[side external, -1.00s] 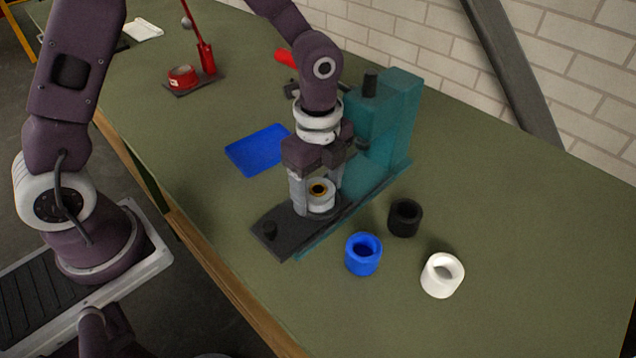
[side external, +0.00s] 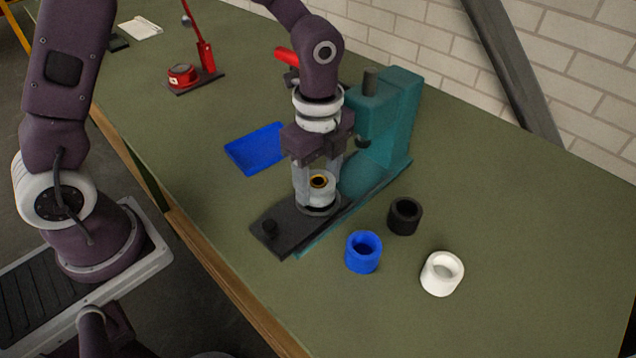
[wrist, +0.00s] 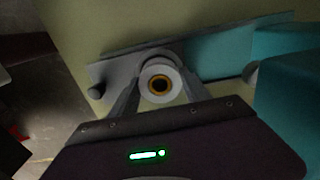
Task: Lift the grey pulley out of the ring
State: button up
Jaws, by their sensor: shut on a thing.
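The grey pulley (side external: 319,192) is a pale grey cylinder with an orange-and-black bore, upright at the black base plate of the teal press. It also shows from above in the wrist view (wrist: 174,77). My gripper (side external: 318,186) points down, with its two fingers shut on the pulley's sides. In the wrist view, my gripper (wrist: 158,88) has one finger on either side of it. The dark grey ring (side external: 319,211) shows around or just below the pulley's bottom. I cannot tell whether the pulley's lower end is still inside it.
The teal press (side external: 389,130) stands right behind my gripper. A blue sleeve (side external: 363,260), black sleeve (side external: 404,223) and white sleeve (side external: 440,281) stand in front right. A blue tray (side external: 255,152) and a red stand (side external: 205,70) lie to the left. The right table is clear.

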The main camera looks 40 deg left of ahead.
jog(key=shift+r, duration=2.75)
